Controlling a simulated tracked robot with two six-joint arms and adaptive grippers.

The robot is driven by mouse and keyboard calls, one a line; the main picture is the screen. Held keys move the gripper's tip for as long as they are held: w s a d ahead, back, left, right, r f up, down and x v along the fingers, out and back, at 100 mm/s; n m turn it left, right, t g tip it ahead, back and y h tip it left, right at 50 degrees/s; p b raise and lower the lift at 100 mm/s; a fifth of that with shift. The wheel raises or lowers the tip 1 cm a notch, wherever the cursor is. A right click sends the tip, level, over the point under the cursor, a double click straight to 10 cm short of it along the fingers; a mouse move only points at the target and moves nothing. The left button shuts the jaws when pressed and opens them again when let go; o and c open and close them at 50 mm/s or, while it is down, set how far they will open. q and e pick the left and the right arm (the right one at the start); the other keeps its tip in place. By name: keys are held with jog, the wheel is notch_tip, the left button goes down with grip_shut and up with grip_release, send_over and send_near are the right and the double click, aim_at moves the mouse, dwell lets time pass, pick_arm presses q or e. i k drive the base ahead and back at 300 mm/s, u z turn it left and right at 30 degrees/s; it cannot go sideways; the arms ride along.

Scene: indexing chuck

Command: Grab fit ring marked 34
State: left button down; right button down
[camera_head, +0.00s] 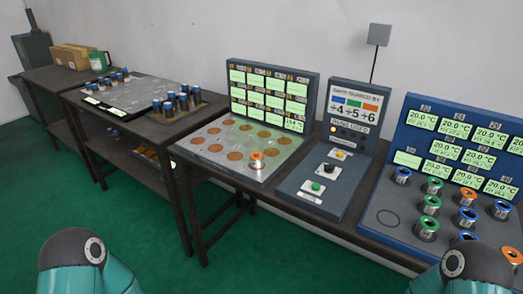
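Several metal fit rings with coloured tops stand on the blue station at the right. Among them are a blue-topped ring (402,175), a green-topped ring (434,185), an orange-topped ring (467,196), another blue-topped ring (501,209) and a front green-topped ring (426,228). One orange-topped ring (257,160) stands apart on the grey plate with copper discs. The number 34 is not legible on any ring, so I cannot tell which one bears it. Only teal links of my arms show at the bottom edge. Neither gripper is in view. My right arm partly covers the blue station's front.
The blue station (386,218) has an empty circle at its left. A control box (322,188) with buttons stands in the middle. The grey disc plate (214,158) has a display panel (268,95) behind it. Blue-topped cylinders (183,101) stand on the left table. Green floor is open in front.

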aim_at(256, 158)
jog(key=u, duration=0.05)
jog(key=k, duration=0.6)
jog(key=u, duration=0.3)
jog(key=i, duration=1.05)
jog(key=u, duration=0.35)
